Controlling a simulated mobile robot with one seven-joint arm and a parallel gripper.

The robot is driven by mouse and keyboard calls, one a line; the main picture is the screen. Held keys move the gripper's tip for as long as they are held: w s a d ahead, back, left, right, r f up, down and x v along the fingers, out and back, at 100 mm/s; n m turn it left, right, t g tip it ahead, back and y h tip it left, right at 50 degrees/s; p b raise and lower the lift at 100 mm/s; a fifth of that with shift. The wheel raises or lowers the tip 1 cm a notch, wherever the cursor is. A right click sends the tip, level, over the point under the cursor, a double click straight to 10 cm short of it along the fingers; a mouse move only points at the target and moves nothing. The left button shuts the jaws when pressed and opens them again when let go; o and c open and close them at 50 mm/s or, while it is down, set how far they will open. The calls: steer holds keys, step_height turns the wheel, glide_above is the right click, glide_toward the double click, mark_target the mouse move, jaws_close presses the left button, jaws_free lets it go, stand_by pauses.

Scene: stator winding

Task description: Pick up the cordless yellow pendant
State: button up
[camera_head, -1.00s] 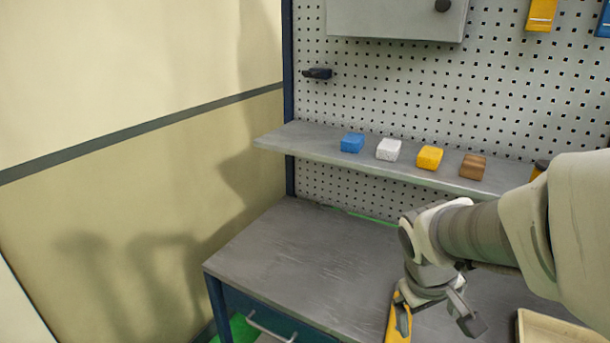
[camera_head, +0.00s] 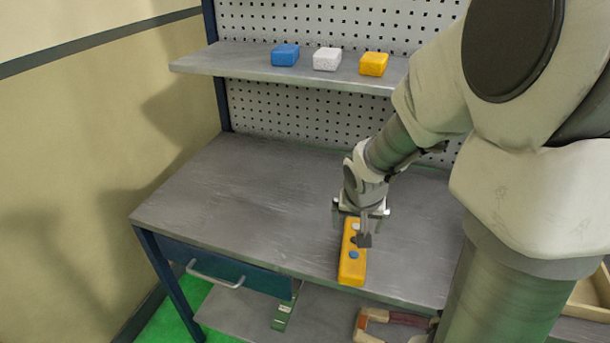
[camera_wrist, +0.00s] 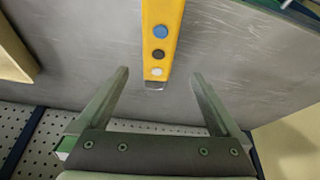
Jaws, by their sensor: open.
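The yellow pendant (camera_head: 352,268) is a long yellow bar lying on the grey workbench, its near end close to the front edge. In the wrist view the pendant (camera_wrist: 163,18) shows blue, black and white buttons in a row along its face. My gripper (camera_head: 352,226) points down over its far end and hides part of it. In the wrist view my gripper (camera_wrist: 158,77) is open, with one finger on each side of the pendant's end and visible gaps. I cannot tell the height gap.
The workbench top (camera_head: 245,205) is clear to the left. A shelf (camera_head: 225,63) above it holds a blue block (camera_head: 285,55), a white block (camera_head: 327,59) and a yellow block (camera_head: 373,64). A drawer (camera_head: 225,270) is below. A wooden tray (camera_head: 590,298) stands at the right.

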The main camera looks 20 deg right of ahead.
mark_target(355, 242)
steer(key=b+x, duration=0.2)
steer(key=x, duration=0.4)
steer(key=shift+f, duration=0.1)
steer(key=b+x, duration=0.1)
steer(key=x, duration=0.2)
steer(key=b+x, duration=0.1)
steer(key=x, duration=0.1)
steer(key=shift+s+f+b, duration=0.15)
steer(key=shift+s+b, duration=0.2)
steer(key=shift+s, duration=0.05)
jaws_close()
